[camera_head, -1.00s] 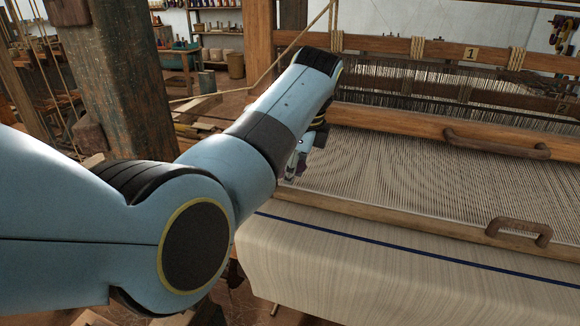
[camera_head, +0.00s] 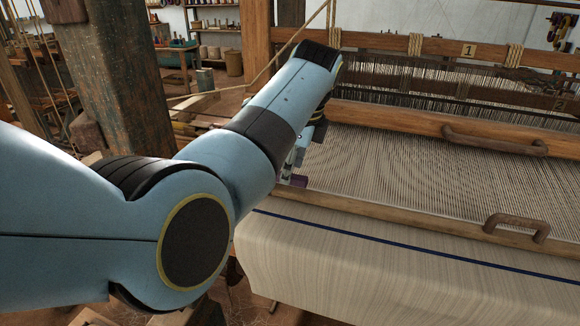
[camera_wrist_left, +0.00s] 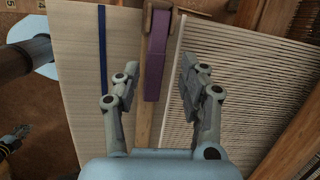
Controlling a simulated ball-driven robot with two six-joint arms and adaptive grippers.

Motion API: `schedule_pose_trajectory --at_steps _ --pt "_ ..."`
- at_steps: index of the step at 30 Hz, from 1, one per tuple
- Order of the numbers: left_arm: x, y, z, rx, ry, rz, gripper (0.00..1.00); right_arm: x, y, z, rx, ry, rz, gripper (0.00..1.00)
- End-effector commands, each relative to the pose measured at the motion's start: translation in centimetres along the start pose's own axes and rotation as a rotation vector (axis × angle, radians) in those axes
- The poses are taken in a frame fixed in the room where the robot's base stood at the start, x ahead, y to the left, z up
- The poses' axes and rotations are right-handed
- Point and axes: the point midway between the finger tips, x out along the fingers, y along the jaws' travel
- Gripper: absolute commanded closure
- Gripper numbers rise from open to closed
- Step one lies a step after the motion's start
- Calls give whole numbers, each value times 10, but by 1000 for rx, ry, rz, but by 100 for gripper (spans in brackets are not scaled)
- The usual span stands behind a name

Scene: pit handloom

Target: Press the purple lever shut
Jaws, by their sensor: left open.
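The purple lever (camera_wrist_left: 157,55) lies on the wooden beam (camera_wrist_left: 146,122) in the left wrist view, its far end by a brown wooden bracket (camera_wrist_left: 158,6). A small purple part of it (camera_head: 298,181) shows below my left gripper in the head view. My left gripper (camera_wrist_left: 158,88) is open, with one finger on each side of the lever in that picture. I cannot tell whether either finger touches it. In the head view my left gripper (camera_head: 297,157) is partly hidden behind my forearm.
White cloth with a blue stripe (camera_head: 400,262) hangs over the front beam. Warp threads (camera_head: 400,165) stretch behind it. Wooden handles stand on the front beam (camera_head: 517,226) and on the beater (camera_head: 495,141). A thick post (camera_head: 120,75) rises at left.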

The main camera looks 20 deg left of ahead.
Motion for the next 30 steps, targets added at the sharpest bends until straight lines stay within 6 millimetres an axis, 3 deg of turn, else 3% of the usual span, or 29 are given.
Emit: schedule_pose_trajectory --at_steps 9,15,30 --pt "-59 -11 13 -1 1 -4 57 0 0 0 0 0 0 100" --pt "-85 -16 19 0 1 -1 57 0 0 0 -1 0 0 100" --pt "-90 -16 20 0 1 0 57 0 0 -1 -1 1 0 100"
